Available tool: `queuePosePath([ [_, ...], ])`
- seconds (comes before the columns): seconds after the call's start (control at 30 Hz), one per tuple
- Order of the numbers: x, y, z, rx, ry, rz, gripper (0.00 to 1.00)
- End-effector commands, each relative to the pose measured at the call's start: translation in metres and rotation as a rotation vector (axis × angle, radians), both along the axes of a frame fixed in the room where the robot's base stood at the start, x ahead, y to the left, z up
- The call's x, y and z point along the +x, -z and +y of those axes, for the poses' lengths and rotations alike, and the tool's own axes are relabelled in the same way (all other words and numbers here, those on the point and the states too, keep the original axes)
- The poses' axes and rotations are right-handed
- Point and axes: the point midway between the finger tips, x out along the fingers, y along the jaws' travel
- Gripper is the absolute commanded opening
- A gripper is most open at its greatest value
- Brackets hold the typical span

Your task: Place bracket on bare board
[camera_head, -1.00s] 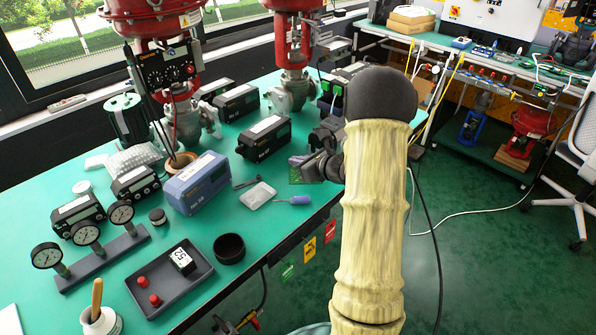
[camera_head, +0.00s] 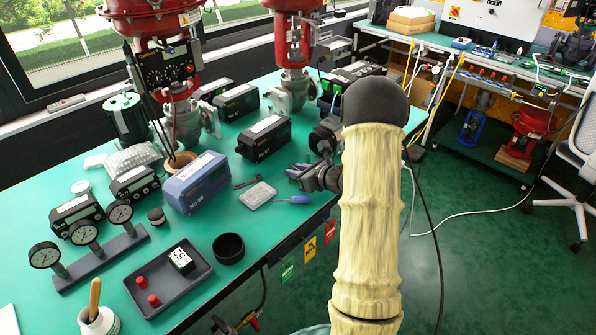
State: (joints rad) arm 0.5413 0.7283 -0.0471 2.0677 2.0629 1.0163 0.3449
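My gripper (camera_head: 298,173) is low over the front right part of the green bench, left of my cream-sleeved arm. Its tips look greyish purple, and I cannot tell whether they are open or shut or hold anything. A small black bracket-like piece (camera_head: 246,182) lies on the bench to the left of the gripper, apart from it; I cannot tell for certain that it is the bracket. The bare board is not clearly visible now; the gripper covers the spot where a small green board showed earlier.
A grey plate or packet (camera_head: 257,195) and a purple-handled screwdriver (camera_head: 293,200) lie just left of the gripper. A blue positioner box (camera_head: 196,183), a black box (camera_head: 264,138), a black bowl (camera_head: 229,248) and a dark tray (camera_head: 168,280) stand farther left. The bench's front edge is close.

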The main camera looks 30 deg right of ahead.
Motion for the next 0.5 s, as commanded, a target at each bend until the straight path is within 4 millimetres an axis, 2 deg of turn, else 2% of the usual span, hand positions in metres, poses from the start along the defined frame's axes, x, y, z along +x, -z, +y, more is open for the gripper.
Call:
queuePosePath([
  [0.17, 0.0, -0.004, 0.0, 0.0, 0.0, 0.0, 0.24],
  [0.23, -0.006, -0.005, -0.003, -0.001, 0.002, 0.0, 0.24],
  [0.5, -0.047, -0.024, -0.018, -0.001, 0.003, 0.001, 0.24],
])
